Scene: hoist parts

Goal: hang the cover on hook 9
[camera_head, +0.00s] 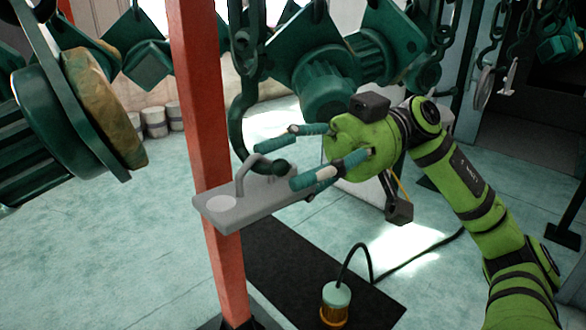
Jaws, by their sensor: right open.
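The grey cover (250,202) is a flat plate with a raised loop handle and a pale round spot at its left end. It is in the middle of the head view, level with the red post. A dark green hook (237,125) curves down from a chain to the handle. Its lower end appears to pass through or just behind the handle; I cannot tell which. No hook number is readable. My right gripper (278,164) is open, its teal fingers apart on either side of the hook's rounded end, above the cover. My left gripper is not in view.
A red post (205,110) stands just left of the hook. Large green hoist parts (325,85) hang behind, with another big drum (50,130) at the left. A lamp (336,303) with a cable stands on a black mat (275,262) below. Chains hang at the right.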

